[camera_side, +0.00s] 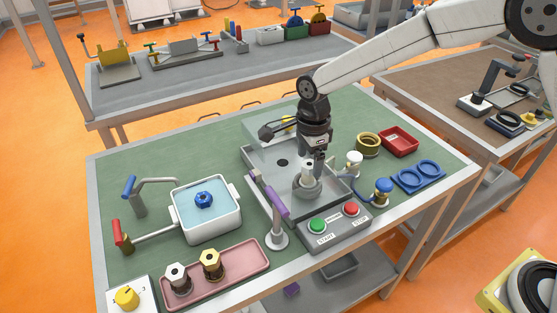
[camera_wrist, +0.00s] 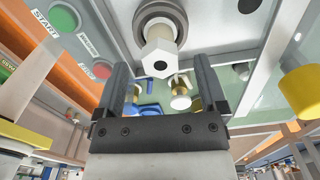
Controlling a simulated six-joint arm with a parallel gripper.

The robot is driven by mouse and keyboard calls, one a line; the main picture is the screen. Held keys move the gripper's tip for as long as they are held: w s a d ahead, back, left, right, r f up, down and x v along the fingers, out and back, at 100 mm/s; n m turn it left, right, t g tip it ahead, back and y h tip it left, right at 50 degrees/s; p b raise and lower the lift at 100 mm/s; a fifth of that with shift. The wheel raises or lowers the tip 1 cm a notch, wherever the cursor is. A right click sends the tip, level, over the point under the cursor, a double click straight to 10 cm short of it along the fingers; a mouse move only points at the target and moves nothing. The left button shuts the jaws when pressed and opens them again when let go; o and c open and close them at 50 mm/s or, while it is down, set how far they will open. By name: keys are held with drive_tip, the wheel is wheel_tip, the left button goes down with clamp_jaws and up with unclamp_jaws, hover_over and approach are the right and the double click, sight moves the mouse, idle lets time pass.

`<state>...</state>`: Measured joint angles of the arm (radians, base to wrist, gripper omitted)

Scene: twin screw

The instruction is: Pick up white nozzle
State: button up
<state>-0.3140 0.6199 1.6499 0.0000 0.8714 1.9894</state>
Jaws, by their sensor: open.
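The white nozzle (camera_side: 308,172) stands upright in a grey round holder (camera_side: 307,188) on the grey machine tray. In the wrist view its white hexagonal end (camera_wrist: 160,61) with a dark centre hole faces the camera, and the grey ring of the holder (camera_wrist: 160,14) is behind it. My gripper (camera_side: 313,164) is right at the nozzle, pointing down. In the wrist view my gripper (camera_wrist: 161,75) is open, with one finger on each side of the nozzle and gaps visible. Its fingers partly hide the nozzle in the side view.
A white-topped fitting (camera_side: 354,160) and a blue-topped fitting (camera_side: 383,189) stand right of the tray. A blue two-ring holder (camera_side: 418,176) lies further right.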

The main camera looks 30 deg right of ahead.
sight(309, 164)
drive_tip(key=shift+f, duration=1.5)
drive_tip(key=shift+c, duration=0.2)
clamp_jaws()
drive_tip(key=shift+r, duration=0.15)
